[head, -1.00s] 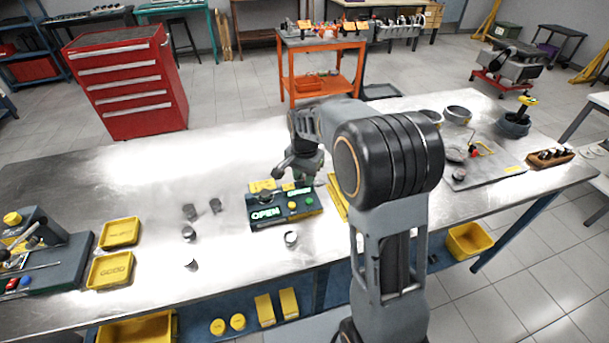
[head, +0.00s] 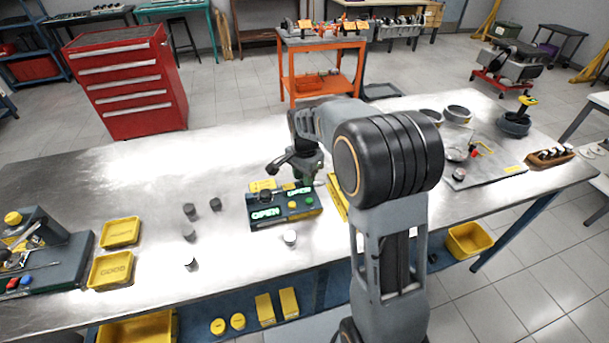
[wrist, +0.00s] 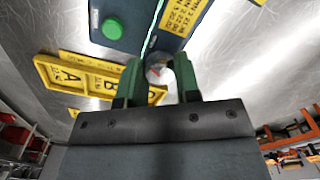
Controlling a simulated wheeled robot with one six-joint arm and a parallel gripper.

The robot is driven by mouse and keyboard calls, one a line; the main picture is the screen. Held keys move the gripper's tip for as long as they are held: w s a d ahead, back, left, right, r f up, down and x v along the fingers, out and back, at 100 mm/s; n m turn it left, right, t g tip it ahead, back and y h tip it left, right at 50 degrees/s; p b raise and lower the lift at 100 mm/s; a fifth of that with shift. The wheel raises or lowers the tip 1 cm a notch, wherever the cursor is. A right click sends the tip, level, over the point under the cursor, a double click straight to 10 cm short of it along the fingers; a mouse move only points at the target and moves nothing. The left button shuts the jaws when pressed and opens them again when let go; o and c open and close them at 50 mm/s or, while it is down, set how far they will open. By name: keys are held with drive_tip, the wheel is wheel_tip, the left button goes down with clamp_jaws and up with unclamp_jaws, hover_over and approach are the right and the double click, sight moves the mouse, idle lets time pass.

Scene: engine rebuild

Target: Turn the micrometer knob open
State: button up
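The micrometer station is a dark blue box (head: 258,222) on the steel bench in the head view, with lit green OPEN signs, a green button and a yellow-orange one. My gripper (head: 305,180) points down at its far right side, partly hidden there. In the wrist view, my gripper's two green fingers (wrist: 159,80) stand apart on either side of a small round pale piece with a red mark, which looks like the micrometer knob (wrist: 157,73). I cannot tell whether the fingers press on it. The box's green button (wrist: 113,28) shows at the upper left.
Several small grey cylinders (head: 190,211) stand left of the station and a pale one (head: 290,238) in front. Yellow trays (head: 120,233) lie farther left. Lettered yellow trays (wrist: 70,75) lie close beside the fingers. A grey plate with parts (head: 490,165) is at the right.

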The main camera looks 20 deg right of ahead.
drive_tip(key=o, duration=0.5)
wheel_tip(320, 180, up, 14)
drive_tip(key=shift+f, duration=0.1)
idle(0.5)
drive_tip(key=s+f+n+t, duration=0.1)
drive_tip(key=s+f+n, duration=0.1)
drive_tip(key=s+n, duration=0.2)
drive_tip(key=s+f+n+t, duration=0.1)
drive_tip(key=s+f+n, duration=0.1)
drive_tip(key=s, duration=0.7)
drive_tip(key=s+f+n+t, duration=0.2)
drive_tip(key=s+n, duration=0.3)
drive_tip(key=s, duration=0.1)
drive_tip(key=shift+s+f+n, duration=0.3)
drive_tip(key=shift+s, duration=0.05)
